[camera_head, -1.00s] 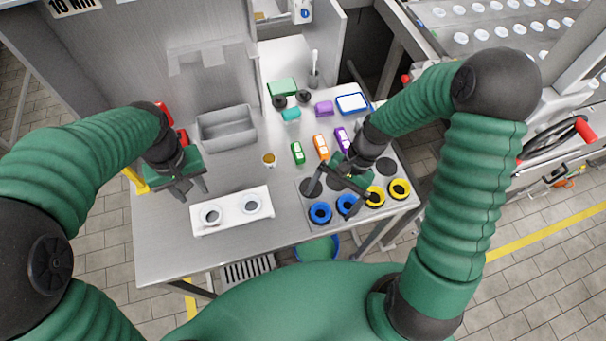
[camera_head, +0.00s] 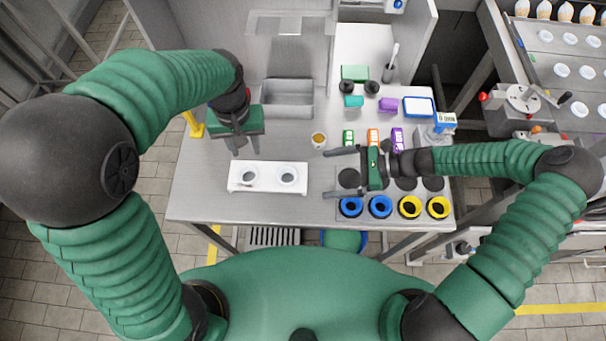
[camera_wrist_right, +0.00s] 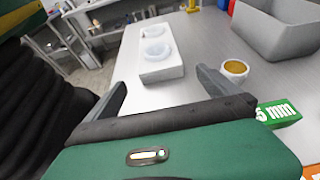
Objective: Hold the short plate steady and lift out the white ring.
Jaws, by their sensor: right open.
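The short white plate (camera_head: 269,189) lies flat near the table's front left. It holds two round pieces, a left white ring (camera_head: 250,177) and a right white ring (camera_head: 288,177); which one is meant I cannot tell. The plate also shows in the right wrist view (camera_wrist_right: 163,72). My left gripper (camera_head: 246,152) is empty, its fingers apart and pointing down, just behind the plate's left part. My right gripper (camera_head: 333,172) is open and empty, lying sideways to the right of the plate with its fingers pointing left at it, apart from it.
Blue rings (camera_head: 351,207) and yellow rings (camera_head: 410,207) stand on a grey board at the front right. A small cup (camera_head: 319,140) stands behind the gap between plate and right gripper. A grey bin (camera_head: 288,100) and coloured blocks (camera_head: 373,137) lie farther back.

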